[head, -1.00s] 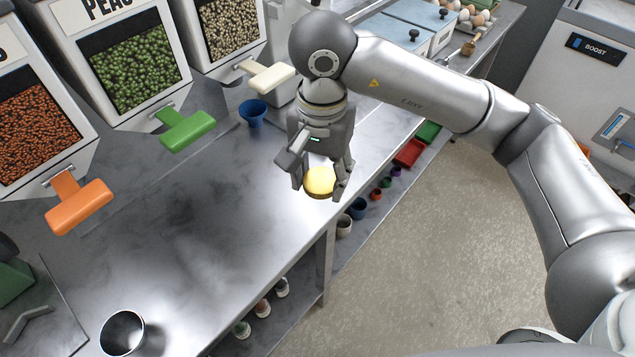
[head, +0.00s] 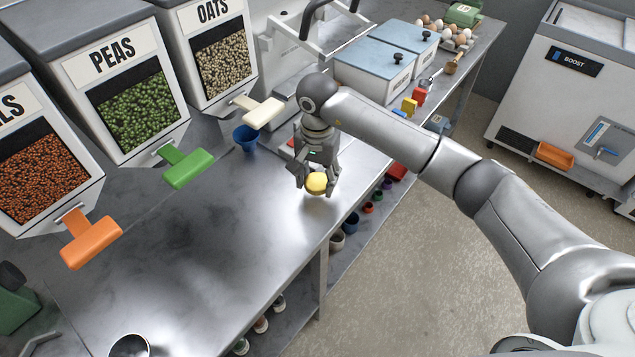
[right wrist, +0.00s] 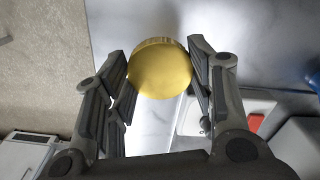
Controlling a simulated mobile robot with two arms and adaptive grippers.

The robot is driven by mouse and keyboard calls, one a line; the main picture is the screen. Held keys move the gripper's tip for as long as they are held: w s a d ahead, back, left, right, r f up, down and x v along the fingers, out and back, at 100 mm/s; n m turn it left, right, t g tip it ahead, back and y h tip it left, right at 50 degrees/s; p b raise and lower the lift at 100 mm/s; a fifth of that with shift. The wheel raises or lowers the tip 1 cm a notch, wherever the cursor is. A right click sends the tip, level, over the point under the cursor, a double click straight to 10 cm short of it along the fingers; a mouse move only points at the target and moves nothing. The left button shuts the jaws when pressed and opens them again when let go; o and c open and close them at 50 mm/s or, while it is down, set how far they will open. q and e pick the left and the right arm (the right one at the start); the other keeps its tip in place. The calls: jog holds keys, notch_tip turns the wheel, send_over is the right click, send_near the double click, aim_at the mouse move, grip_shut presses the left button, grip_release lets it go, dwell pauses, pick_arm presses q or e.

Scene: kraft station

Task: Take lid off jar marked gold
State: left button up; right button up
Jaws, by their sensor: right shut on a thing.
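My right gripper (head: 317,188) is shut on a round gold lid (head: 316,182) and holds it above the steel table near its front edge. In the right wrist view the gold lid (right wrist: 160,68) sits between the two fingers of my right gripper (right wrist: 160,82), with its flat round face showing. I cannot make out a jar under the lid. No jar marked gold can be told in these frames. My left gripper is not in view.
Dispensers of peas (head: 137,118), oats (head: 222,64) and orange lentils (head: 42,160) line the back, with handles jutting forward. A blue cup (head: 246,138) stands under the oats. A metal cup (head: 128,346) is at front left. The middle of the steel table (head: 200,240) is clear.

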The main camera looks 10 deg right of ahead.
aim_at(317, 181)
jog(key=shift+w+d+f, duration=0.1)
jog(key=shift+w+f, duration=0.05)
jog(key=shift+f, duration=0.1)
notch_tip(317, 181, down, 2)
jog(key=shift+f+p, duration=0.25)
jog(key=shift+p, duration=0.2)
jog(key=shift+f, duration=0.25)
jog(key=shift+f, duration=0.1)
jog(key=shift+f+b, duration=0.1)
jog(key=shift+b, duration=0.25)
jog(key=o, duration=1.1)
